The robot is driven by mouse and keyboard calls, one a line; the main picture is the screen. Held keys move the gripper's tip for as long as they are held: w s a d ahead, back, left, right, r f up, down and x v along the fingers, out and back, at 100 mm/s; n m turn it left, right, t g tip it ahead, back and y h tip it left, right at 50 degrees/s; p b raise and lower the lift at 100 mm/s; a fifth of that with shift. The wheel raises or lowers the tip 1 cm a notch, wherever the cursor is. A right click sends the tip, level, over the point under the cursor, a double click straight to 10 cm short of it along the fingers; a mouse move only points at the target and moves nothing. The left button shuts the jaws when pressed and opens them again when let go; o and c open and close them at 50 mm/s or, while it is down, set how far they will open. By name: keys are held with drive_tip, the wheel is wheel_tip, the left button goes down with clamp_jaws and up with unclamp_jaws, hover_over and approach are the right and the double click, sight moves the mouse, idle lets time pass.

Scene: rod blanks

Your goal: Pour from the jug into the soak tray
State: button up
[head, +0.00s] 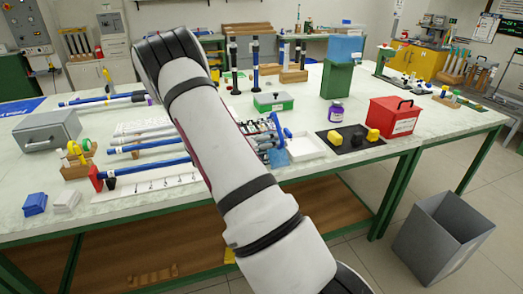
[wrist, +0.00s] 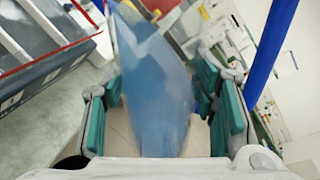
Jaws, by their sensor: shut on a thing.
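A translucent blue vessel, which I take for the jug (wrist: 150,80), fills the middle of the wrist view. My gripper (wrist: 157,100) is shut on it, with green-padded fingers on both sides. Its contents cannot be made out. In the head view my arm crosses the middle of the table and hides most of the gripper. A blue shape (head: 279,130), perhaps part of the jug, shows just right of the arm. A shallow white tray (head: 304,149), likely the soak tray, lies on the table right of the arm, close to that shape.
A purple-capped bottle (head: 336,112), a red case (head: 393,118) and a black mat (head: 347,146) with yellow and black pieces stand to the right. A green box (head: 273,102) is behind. Blue rods (head: 148,144) lie left. A grey bin (head: 437,240) stands on the floor.

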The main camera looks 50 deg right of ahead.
drive_tip(key=shift+s+n, duration=0.1)
drive_tip(key=shift+n, duration=0.3)
idle(0.5)
drive_tip(key=shift+a, duration=0.1)
drive_tip(key=shift+f, duration=0.1)
idle(0.3)
drive_tip(key=shift+s+n, duration=0.1)
drive_tip(key=shift+n, duration=0.3)
drive_tip(key=shift+r+n+g+y+p, duration=0.3)
drive_tip(key=shift+g+p, duration=0.1)
drive_tip(key=shift+p, duration=0.05)
idle(0.8)
drive_tip(key=shift+r+n, duration=0.25)
drive_tip(key=shift+n, duration=0.05)
idle(0.8)
